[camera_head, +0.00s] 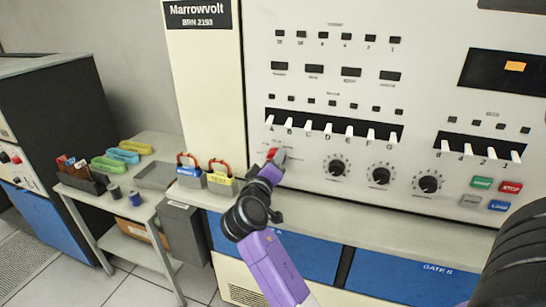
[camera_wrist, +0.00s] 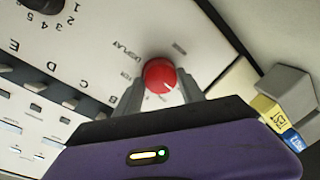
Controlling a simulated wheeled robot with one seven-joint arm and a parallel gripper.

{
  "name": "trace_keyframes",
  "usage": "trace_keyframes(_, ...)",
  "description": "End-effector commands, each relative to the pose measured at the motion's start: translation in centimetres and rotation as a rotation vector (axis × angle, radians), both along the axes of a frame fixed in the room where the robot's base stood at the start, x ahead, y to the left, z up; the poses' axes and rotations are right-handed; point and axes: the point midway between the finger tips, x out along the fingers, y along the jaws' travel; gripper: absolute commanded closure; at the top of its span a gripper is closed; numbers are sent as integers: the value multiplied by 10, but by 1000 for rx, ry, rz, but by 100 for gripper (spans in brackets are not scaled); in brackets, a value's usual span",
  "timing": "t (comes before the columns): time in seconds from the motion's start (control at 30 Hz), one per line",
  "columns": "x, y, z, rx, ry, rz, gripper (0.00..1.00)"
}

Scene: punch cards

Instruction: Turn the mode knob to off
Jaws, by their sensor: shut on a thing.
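The red mode knob (camera_head: 276,153) is on the lower left of the white console panel (camera_head: 300,193), left of the black dials. It also shows in the wrist view (camera_wrist: 160,74), with a white pointer line on its face. My gripper (camera_head: 272,161) has reached the panel from below. In the wrist view its two fingers (camera_wrist: 160,84) are on either side of the knob, shut on it. A "DISPLAY" label is beside the knob. Other small labels around it are too blurred to read, so I cannot tell which mode the pointer marks.
A row of white lever switches (camera_head: 330,129) is just above the knob. Three black dials (camera_head: 381,175) are to the right. A side table (camera_head: 153,178) holds coloured trays.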

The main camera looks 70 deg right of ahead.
Motion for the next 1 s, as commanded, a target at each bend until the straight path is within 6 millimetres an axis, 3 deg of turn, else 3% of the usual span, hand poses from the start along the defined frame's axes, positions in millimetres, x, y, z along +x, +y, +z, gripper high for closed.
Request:
trace_keyframes(0.73, 1, 1, -1, -7, 96, 3, 94)
trace_keyframes(0.77, 1, 1, -1, -7, 96, 3, 50)
trace_keyframes(0.8, 1, 1, -1, -7, 96, 3, 42)
trace_keyframes(0.87, 1, 1, -1, -7, 96, 3, 32)
trace_keyframes(1.0, 1, 0, 0, -7, 95, 1, 32)
